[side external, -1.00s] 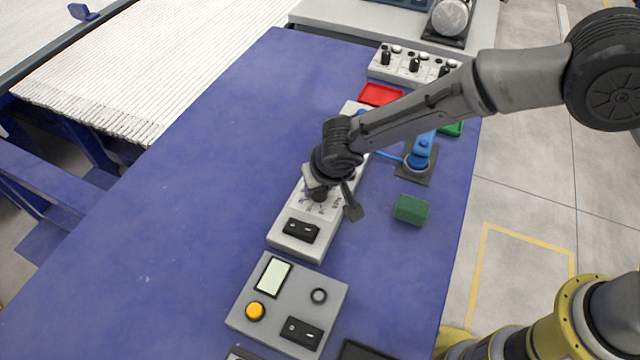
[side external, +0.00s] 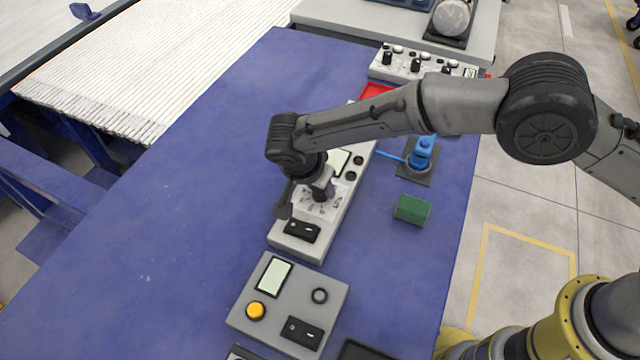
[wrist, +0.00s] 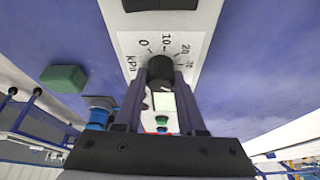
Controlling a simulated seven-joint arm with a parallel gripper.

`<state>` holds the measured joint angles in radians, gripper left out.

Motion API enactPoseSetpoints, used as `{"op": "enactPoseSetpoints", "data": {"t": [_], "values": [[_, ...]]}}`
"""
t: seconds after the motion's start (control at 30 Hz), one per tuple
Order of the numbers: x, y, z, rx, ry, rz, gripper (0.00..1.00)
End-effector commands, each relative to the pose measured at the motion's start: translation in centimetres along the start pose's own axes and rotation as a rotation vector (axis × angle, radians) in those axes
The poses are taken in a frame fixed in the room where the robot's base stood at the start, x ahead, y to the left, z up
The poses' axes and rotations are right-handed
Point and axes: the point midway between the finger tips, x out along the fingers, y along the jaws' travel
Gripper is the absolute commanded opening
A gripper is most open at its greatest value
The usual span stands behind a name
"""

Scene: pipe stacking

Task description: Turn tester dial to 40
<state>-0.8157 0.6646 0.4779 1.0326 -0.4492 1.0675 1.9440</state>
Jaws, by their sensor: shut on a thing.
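The tester (side external: 283,243) is a long light-grey box on the blue table. Its black dial knob (wrist: 160,69) sits on a white scale plate in the wrist view. The plate reads kPa, 0, 10 and 20; further marks are partly hidden by my fingers. My gripper (wrist: 162,82) is shut on the knob, one finger on each side. In the side view my gripper (side external: 321,188) is over the dial, which is mostly covered. I cannot tell which number the knob points to. The tester's screen (side external: 338,162) shows, but no reading is legible.
A black switch (side external: 302,231) is on the tester's near end. A grey box with a yellow button (side external: 255,311) stands in front. A green block (side external: 411,209) and a blue device (side external: 421,155) are at right. A red tray (side external: 376,90) is behind. The table's left side is clear.

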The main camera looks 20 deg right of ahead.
Motion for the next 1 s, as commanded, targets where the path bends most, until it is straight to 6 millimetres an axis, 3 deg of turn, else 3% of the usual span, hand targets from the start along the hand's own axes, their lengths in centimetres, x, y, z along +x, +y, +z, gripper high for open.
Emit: {"op": "enactPoseSetpoints", "data": {"t": [0.3, 0.83, 0.87, 1.0], "values": [[-0.03, -0.01, 0.15, 0.108, -0.004, 0.045, 0.0], [-0.06, -0.03, 0.16, 0.127, -0.004, 0.053, 0.0], [-0.06, -0.03, 0.16, 0.127, -0.004, 0.053, 0.43], [-0.04, -0.04, 0.11, 0.127, -0.003, 0.052, 0.68]]}}
